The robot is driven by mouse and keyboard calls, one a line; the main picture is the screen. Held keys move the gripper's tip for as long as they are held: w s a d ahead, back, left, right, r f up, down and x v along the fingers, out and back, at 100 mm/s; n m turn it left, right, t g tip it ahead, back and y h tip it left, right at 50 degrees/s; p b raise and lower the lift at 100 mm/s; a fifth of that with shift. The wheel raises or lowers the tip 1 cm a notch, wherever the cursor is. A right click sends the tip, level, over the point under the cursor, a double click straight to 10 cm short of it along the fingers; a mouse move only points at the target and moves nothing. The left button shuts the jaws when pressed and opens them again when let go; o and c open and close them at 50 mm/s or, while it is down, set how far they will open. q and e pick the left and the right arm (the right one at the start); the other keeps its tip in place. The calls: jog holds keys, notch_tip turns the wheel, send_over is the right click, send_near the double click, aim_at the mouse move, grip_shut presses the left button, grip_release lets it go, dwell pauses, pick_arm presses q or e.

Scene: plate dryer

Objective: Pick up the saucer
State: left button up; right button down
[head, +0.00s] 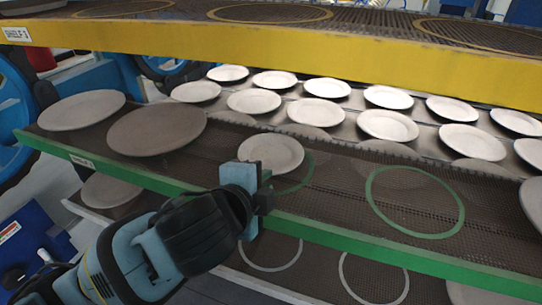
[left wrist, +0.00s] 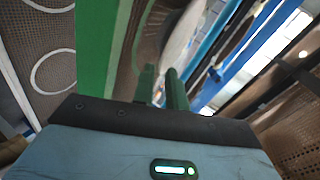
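The saucer (head: 271,152) is a small pale grey round plate over the green-edged middle shelf. In the head view it overlaps a green ring mark and looks slightly raised from the mesh. My left gripper (head: 258,182) is at its near edge, above the green shelf rim. In the left wrist view the two green fingers (left wrist: 165,88) are close together, with the rim of the pale saucer (left wrist: 182,38) between their tips. They look shut on it, though the contact is partly hidden. My right gripper is not in view.
Two larger plates, one pale (head: 82,110) and one brown (head: 157,129), lie to the left on the middle shelf (head: 440,262). A yellow-edged shelf (head: 300,55) hangs above. Several pale plates (head: 388,126) lie in rows behind. A green ring (head: 415,235) to the right is empty.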

aim_at(271, 157)
pick_arm(q)
jog(key=shift+a+x, duration=0.2)
jog(key=shift+x, duration=2.3)
jog(key=shift+w, duration=0.15)
jog(key=shift+c, duration=0.4)
grip_shut()
jog(key=shift+w+r, duration=0.1)
jog(key=shift+r, duration=0.05)
